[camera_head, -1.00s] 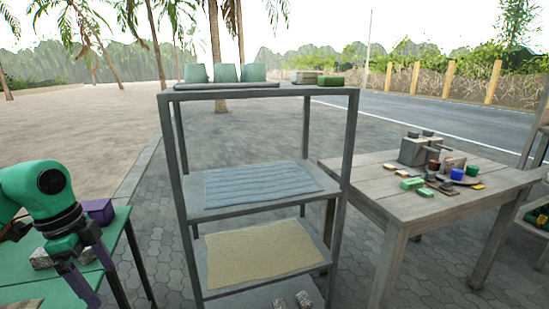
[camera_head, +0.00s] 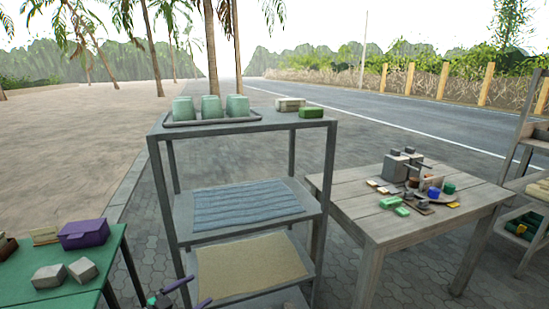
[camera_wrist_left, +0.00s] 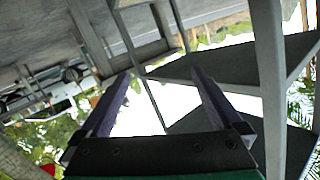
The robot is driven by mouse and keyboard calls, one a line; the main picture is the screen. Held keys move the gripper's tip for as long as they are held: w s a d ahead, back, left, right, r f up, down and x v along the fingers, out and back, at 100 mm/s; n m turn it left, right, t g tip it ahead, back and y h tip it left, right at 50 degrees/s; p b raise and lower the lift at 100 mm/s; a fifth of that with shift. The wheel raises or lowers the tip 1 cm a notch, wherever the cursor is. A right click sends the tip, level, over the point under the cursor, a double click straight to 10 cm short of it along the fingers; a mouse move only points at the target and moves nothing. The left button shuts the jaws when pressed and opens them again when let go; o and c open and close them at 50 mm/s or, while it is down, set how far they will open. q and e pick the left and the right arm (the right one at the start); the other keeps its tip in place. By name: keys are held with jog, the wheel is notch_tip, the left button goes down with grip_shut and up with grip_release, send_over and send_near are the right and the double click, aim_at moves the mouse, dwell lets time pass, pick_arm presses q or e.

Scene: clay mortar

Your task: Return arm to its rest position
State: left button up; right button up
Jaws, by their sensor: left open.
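My left gripper (camera_head: 200,289) shows at the bottom edge of the head view, in front of the lower part of the grey shelf rack (camera_head: 152,180). Only its purple fingers and a bit of green and dark wrist show; most of the arm is out of frame. In the left wrist view the two purple fingers of the left gripper (camera_wrist_left: 160,76) stand wide apart with nothing between them. That view is tilted and shows grey shelf boards and posts beyond the fingers. My right gripper is not in either view.
The rack carries a tray with green cups (camera_head: 210,107) on top and mats below. A green table (camera_head: 100,255) at left holds a purple box (camera_head: 83,234) and two stone blocks. A wooden table (camera_head: 385,220) at right carries several small items. Paving lies between.

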pick_arm(q)
jog(key=s+a+f+n+g+y+p, duration=0.2)
jog(key=s+a+f+n+y, duration=0.15)
jog(key=s+f, duration=0.75)
jog(key=s+a+f+n+g+y+p, duration=0.25)
jog(key=s+f+y, duration=0.25)
jog(key=s+f, duration=0.65)
jog(key=s+d+f+g, duration=0.1)
jog(key=s+f+g, duration=0.1)
jog(key=s, duration=0.6)
jog(key=s+d+f+n+g, duration=0.1)
jog(key=s+f, duration=0.3)
jog(key=s, duration=0.5)
jog(key=s+d+f+n+g+p, duration=0.1)
jog(key=s+f+g, duration=0.2)
jog(key=s, duration=0.6)
jog(key=shift+d+f+g, duration=0.3)
jog(key=shift+f+g, duration=0.05)
jog(key=shift+g, duration=0.1)
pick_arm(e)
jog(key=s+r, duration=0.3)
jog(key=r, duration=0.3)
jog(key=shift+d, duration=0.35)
pick_arm(q)
jog(key=shift+y, duration=0.25)
